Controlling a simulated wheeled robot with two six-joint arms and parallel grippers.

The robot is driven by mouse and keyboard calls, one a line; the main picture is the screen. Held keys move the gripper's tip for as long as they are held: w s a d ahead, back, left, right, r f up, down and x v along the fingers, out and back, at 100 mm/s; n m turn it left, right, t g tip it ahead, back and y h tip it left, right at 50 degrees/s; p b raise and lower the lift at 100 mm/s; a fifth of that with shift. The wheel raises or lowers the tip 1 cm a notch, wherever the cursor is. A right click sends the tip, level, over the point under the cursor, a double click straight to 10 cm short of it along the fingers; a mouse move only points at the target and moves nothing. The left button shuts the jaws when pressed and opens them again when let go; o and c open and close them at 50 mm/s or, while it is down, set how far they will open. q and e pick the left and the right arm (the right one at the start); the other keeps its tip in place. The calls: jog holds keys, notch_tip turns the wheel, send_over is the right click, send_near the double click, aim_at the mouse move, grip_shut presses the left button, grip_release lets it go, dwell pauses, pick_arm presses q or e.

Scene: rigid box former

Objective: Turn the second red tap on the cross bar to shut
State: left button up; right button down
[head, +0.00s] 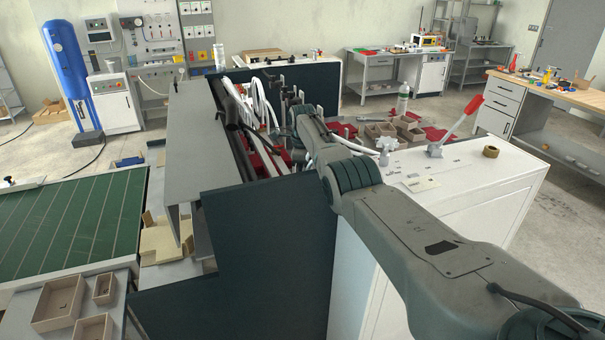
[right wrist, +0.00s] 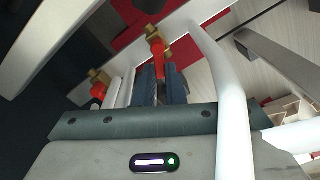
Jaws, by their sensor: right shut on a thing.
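In the right wrist view, a red tap (right wrist: 157,46) with a brass body stands between the fingertips of my right gripper (right wrist: 160,72). The gripper is shut on its red handle. Another red tap (right wrist: 98,90) with a brass top is to the left, outside the fingers and partly hidden by the gripper body. In the head view my right arm reaches over the machine, and its gripper and the taps are hidden behind the arm and hoses. The cross bar cannot be made out clearly. My left gripper is not in view.
A white hose (right wrist: 230,90) passes close on the right of the gripper. White hoses (head: 262,105) and dark rails crowd the machine behind a dark panel (head: 265,240). A red-handled lever (head: 463,120) and a tape roll (head: 491,151) stand on the white cabinet top (head: 450,175).

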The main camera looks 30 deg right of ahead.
jog(key=shift+m, duration=0.3)
jog(key=m, duration=0.3)
jog(key=a+m, duration=0.1)
jog(key=shift+s+m, duration=0.3)
jog(key=m, duration=0.2)
jog(key=a+m, duration=0.1)
jog(key=m, duration=0.2)
jog(key=shift+r, duration=0.15)
dwell(0.4)
jog(key=c, duration=1.5)
grip_release()
jog(key=shift+r+b, duration=0.4)
notch_tip(320, 180, up, 10)
jog(key=b, duration=0.4)
